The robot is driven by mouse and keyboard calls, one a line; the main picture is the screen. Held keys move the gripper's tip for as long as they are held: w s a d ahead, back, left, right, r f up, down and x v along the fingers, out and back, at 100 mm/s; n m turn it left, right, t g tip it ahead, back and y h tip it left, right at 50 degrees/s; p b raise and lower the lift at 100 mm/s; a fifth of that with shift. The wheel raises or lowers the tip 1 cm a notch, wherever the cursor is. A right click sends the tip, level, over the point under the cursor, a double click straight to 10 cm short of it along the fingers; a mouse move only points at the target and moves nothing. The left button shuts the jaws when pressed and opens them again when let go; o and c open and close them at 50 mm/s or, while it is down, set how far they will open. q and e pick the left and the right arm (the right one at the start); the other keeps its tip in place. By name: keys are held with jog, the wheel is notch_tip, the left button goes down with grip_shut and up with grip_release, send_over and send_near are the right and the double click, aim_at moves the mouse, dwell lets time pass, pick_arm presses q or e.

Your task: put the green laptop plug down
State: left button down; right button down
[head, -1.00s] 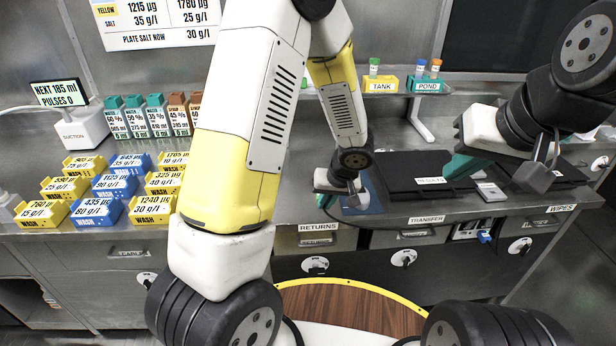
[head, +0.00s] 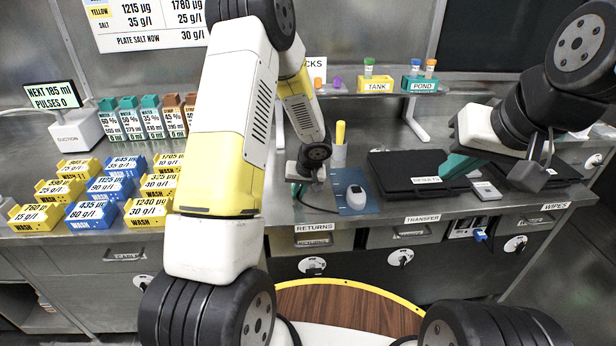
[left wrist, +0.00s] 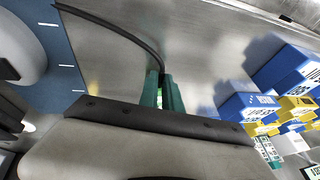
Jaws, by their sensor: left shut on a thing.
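My left gripper (head: 297,191) is low over the bench, just left of the blue mat (head: 352,203). In the left wrist view its teal fingers (left wrist: 162,92) are shut on the green laptop plug (left wrist: 160,99), of which only a small green bit shows between them. A black cable (left wrist: 120,32) runs from the fingertips towards the mat. Whether the plug touches the bench is unclear. My right gripper (head: 453,166) is at the black laptop (head: 395,172) labelled RESULTS; its teal finger shows, but its opening does not.
Yellow and blue WASH boxes (head: 110,187) fill the bench at left. TANK (head: 376,86) and POND (head: 419,85) racks sit on the shelf. Bare steel lies between the boxes and mat.

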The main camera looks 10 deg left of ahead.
pick_arm(q)
jog(key=shift+f, duration=0.45)
jog(key=shift+f, duration=0.1)
jog(key=c, duration=1.5)
grip_release()
jog(key=shift+c, duration=0.2)
